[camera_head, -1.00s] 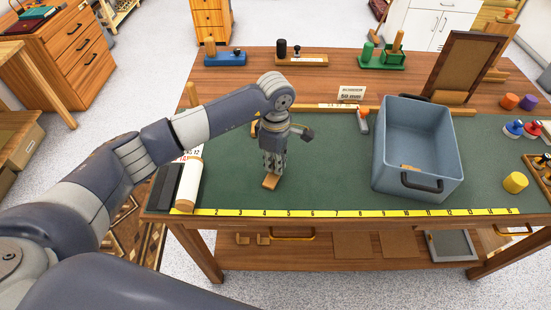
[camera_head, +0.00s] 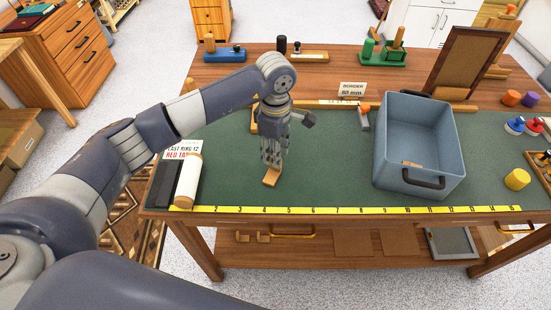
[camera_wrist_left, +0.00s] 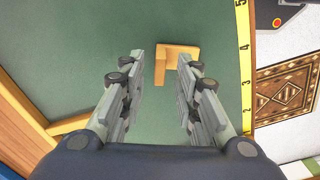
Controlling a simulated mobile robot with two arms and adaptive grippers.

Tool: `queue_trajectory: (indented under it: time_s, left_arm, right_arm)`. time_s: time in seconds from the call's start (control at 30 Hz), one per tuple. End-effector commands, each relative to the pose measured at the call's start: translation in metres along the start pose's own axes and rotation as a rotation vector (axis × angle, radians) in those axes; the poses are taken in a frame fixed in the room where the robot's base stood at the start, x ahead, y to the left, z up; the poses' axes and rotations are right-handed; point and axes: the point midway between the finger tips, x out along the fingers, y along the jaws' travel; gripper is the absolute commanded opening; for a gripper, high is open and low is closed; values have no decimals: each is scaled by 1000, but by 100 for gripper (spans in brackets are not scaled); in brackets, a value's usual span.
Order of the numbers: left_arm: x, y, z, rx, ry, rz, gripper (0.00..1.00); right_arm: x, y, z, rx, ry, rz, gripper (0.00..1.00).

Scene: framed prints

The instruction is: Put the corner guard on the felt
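A small tan L-shaped corner guard (camera_head: 272,177) lies on the green table covering (camera_head: 320,185), near the ruler edge. I cannot tell whether this green covering is the felt. My left gripper (camera_head: 272,164) points down just above the guard. In the left wrist view the gripper (camera_wrist_left: 161,60) is open. One leg of the guard (camera_wrist_left: 180,52) reaches back between the fingertips, and the other lies across ahead of them. No finger clearly touches it. My right gripper is not in view.
A grey-blue bin (camera_head: 420,185) stands to the right with a small orange piece in it. A yellow ruler strip (camera_head: 340,210) runs along the front edge. A white roll (camera_head: 188,182) and dark bar lie at the left. Blocks and stands line the back. Green surface between gripper and bin is clear.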

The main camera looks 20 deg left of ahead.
Motion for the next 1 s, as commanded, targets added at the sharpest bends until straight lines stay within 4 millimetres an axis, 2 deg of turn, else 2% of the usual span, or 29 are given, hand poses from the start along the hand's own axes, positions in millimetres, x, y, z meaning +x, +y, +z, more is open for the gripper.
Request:
queue_trajectory:
  time_s: [0.03, 0.2, 0.43, 0.6, 1.0]
  left_arm:
    - [-9, 2, -1, 1, 1, 7, 30]
    - [-47, 2, 0, 1, 1, 6, 30]
    - [-81, 1, 0, 0, 1, 3, 30]
    - [-89, 0, 0, 0, 0, 0, 30]
    - [-89, 0, 0, 0, 0, 0, 30]
  right_arm:
    - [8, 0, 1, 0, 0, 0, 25]
    - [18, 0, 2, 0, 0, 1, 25]
    - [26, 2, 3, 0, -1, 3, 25]
    - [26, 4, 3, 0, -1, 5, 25]
    - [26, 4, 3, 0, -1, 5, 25]
